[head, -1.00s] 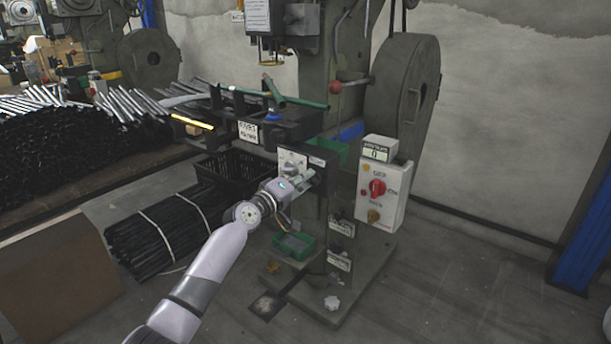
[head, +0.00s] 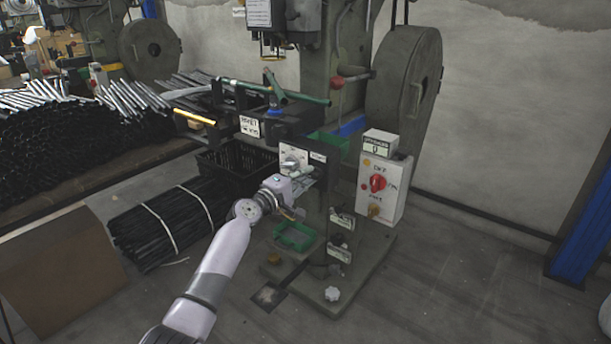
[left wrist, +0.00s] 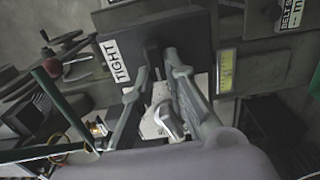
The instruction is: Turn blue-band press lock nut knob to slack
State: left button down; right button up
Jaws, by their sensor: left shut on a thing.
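The press with a blue collar (head: 274,108) stands in the middle of the head view. Its dark front plate carries a small white label (head: 318,157), and the left wrist view shows a TIGHT sign (left wrist: 115,62) on this plate. My left gripper (head: 311,178) is at the plate, just below the label. In the left wrist view its two fingers (left wrist: 155,68) close around a dark stub (left wrist: 152,52), which looks like the lock nut knob. Fingers hide most of it, so its pointer direction cannot be told. My right gripper is not in view.
A control box (head: 380,190) with a red switch is on the right. A green tray (head: 294,237) lies below, and a black crate (head: 232,170) stands left. Floor at front right is clear.

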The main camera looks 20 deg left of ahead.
pick_arm(q)
jog(key=c, duration=1.6)
grip_release()
jog(key=shift+s, duration=0.1)
jog(key=v, duration=1.2)
